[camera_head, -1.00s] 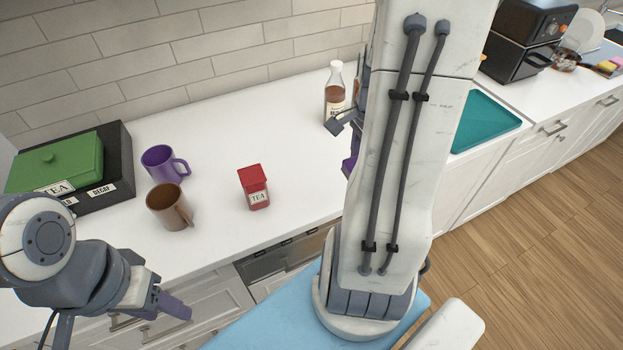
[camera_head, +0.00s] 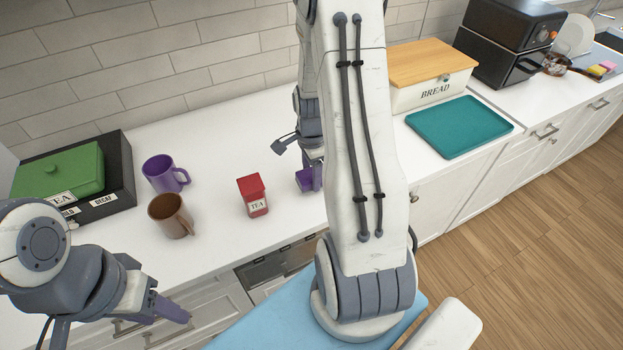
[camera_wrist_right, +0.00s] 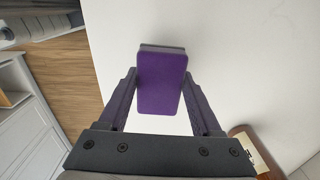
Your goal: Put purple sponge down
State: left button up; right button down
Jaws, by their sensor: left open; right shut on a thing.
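The purple sponge (camera_wrist_right: 162,84) is between the fingers of my right gripper (camera_wrist_right: 160,95) in the right wrist view, with white counter behind it. My right gripper is shut on the sponge. In the head view the purple sponge (camera_head: 304,180) shows in part beside the right gripper (camera_head: 313,178), over the counter to the right of the red tea tin. I cannot tell whether the sponge touches the counter. My left gripper (camera_head: 172,312) is open and empty at the lower left, in front of the cabinet fronts.
A red tea tin (camera_head: 253,196), brown mug (camera_head: 170,216) and purple mug (camera_head: 165,174) stand on the white counter (camera_head: 222,150). A green-lidded tea box (camera_head: 60,170) is at left. A teal tray (camera_head: 460,127) and bread box (camera_head: 432,92) are at right. Bare counter surrounds the tin.

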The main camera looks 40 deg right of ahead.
jog(key=shift+s+f, duration=0.1)
jog(key=shift+f, duration=0.65)
jog(key=shift+f+p, duration=0.6)
jog(key=shift+f, duration=0.1)
jog(key=shift+f, duration=0.1)
jog(key=shift+c, duration=0.3)
grip_release()
jog(key=shift+f+b, duration=0.1)
jog(key=shift+b, duration=0.2)
